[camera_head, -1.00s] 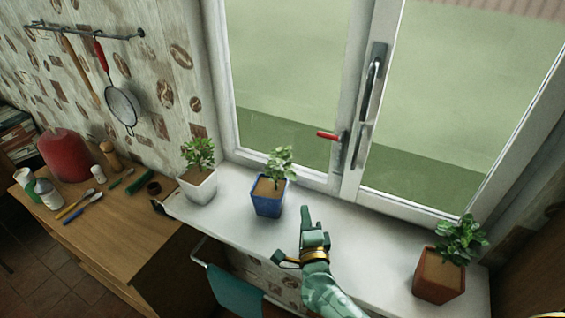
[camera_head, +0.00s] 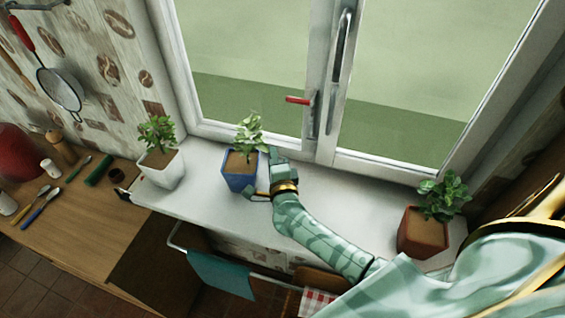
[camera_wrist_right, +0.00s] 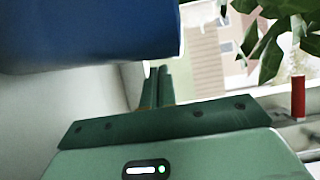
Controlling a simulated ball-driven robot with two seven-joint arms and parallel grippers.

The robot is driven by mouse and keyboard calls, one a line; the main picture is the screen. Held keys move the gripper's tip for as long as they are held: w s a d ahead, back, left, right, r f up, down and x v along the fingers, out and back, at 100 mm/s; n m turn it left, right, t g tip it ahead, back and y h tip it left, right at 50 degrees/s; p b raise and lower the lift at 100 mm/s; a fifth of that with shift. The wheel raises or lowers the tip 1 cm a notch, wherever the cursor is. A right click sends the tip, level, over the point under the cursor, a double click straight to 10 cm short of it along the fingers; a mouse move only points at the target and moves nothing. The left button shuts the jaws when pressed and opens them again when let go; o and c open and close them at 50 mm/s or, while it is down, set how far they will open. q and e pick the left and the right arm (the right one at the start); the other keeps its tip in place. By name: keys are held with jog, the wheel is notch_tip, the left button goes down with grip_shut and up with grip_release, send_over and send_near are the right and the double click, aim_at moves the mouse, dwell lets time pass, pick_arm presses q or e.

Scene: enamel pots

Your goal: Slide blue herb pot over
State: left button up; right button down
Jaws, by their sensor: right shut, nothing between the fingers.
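The blue herb pot (camera_head: 239,182) stands upright on the white windowsill (camera_head: 320,205), with a leafy green plant in brown soil. My right gripper (camera_head: 273,157) is shut and empty, close against the pot's right side. I cannot tell whether it touches the pot. In the right wrist view the shut fingers (camera_wrist_right: 158,88) point ahead, and the blue pot (camera_wrist_right: 90,35) fills the upper left. My left gripper is not in view.
A white herb pot (camera_head: 161,175) stands on the sill to the left, with a bare gap between. A terracotta pot (camera_head: 422,235) stands at the right, near my right arm. The window with its red handle (camera_head: 298,100) rises behind. A wooden counter (camera_head: 85,225) is at left.

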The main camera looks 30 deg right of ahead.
aim_at(244, 179)
jog(key=shift+a+r, duration=0.1)
jog(key=shift+a, duration=0.9)
jog(key=a, duration=0.7)
jog(key=shift+s+a, duration=0.1)
jog(key=shift+a, duration=0.1)
